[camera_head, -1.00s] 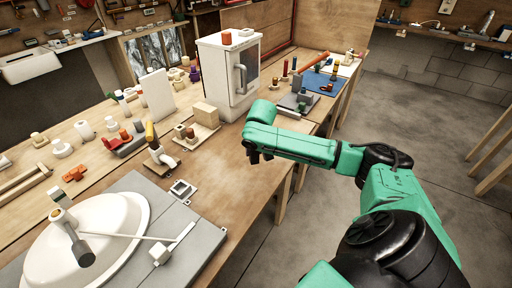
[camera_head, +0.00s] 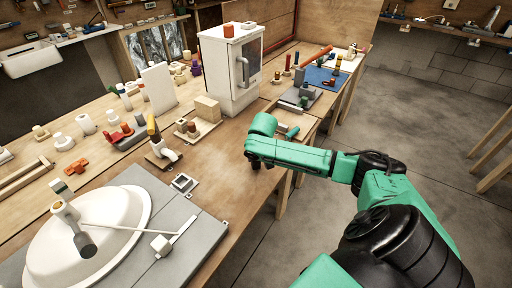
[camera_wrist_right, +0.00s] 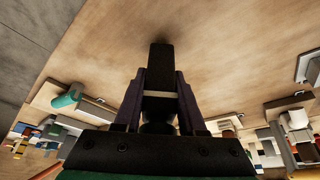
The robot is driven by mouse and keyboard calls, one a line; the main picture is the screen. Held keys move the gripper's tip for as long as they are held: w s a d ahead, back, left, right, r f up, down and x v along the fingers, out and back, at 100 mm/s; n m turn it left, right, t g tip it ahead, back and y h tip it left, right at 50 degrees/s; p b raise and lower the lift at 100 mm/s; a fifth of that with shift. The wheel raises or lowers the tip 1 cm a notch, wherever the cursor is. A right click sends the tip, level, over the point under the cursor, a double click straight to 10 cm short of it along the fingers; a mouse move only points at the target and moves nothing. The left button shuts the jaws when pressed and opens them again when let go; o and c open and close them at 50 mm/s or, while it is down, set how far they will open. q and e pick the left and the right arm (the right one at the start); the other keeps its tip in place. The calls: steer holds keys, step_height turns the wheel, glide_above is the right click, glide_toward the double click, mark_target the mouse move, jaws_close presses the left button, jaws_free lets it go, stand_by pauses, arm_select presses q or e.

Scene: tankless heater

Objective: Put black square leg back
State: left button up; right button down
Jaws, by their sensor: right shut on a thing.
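My right gripper (camera_wrist_right: 160,100) is shut on a black square leg (camera_wrist_right: 160,68). The leg points away between the two dark fingers in the right wrist view, with bare wooden tabletop beyond its far end. In the head view my right gripper (camera_head: 257,162) hangs over the front edge area of the workbench, to the right of the white heater box (camera_head: 219,72) and nearer to me. The leg is too dark and small to make out there. My left gripper is not in view.
The workbench (camera_head: 205,185) has a bare patch left of my right gripper. A white basin (camera_head: 110,215) sits on a grey panel at the near left. A wood block on a board (camera_head: 207,108) stands before the heater. A blue mat (camera_head: 322,77) lies farther back.

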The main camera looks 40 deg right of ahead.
steer(key=shift+f, duration=0.5)
steer(key=shift+c, duration=2)
jaws_free()
steer(key=v, duration=1.4)
steer(key=shift+r+b, duration=0.2)
steer(key=shift+b, duration=0.15)
